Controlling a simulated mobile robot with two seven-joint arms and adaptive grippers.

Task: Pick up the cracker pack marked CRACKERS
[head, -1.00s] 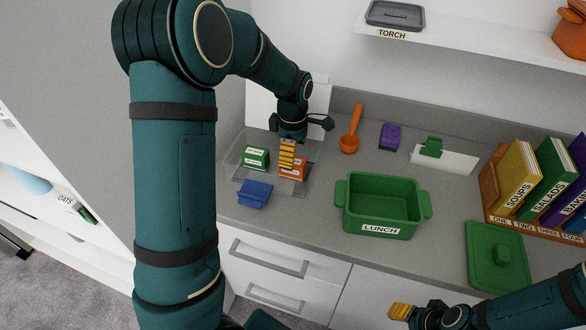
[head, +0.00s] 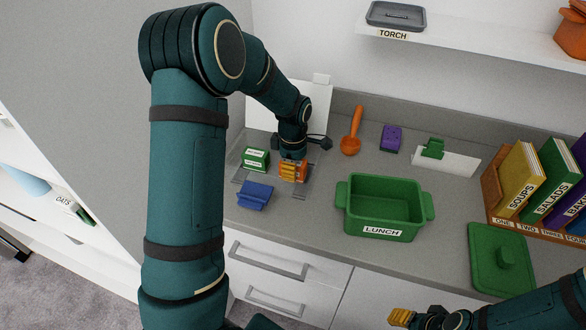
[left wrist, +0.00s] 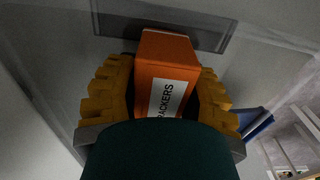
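The orange cracker pack (head: 288,176) sits in a clear tray (head: 238,181) on the counter. In the left wrist view the pack (left wrist: 165,72) stands between my finger pads, its white label reading "…ACKERS", with the rest hidden. My left gripper (head: 293,170) is lowered over the pack, one yellow finger on each side. A narrow gap shows beside the left finger in the left wrist view (left wrist: 166,68), so the fingers look open around it. My right gripper (head: 400,316) is at the bottom edge; its finger opening is unclear.
A blue object (head: 254,195) lies in front. A green LUNCH container (head: 383,205), orange scoop (head: 351,144) and purple item (head: 390,138) are to the right. A pale board stands behind my left gripper.

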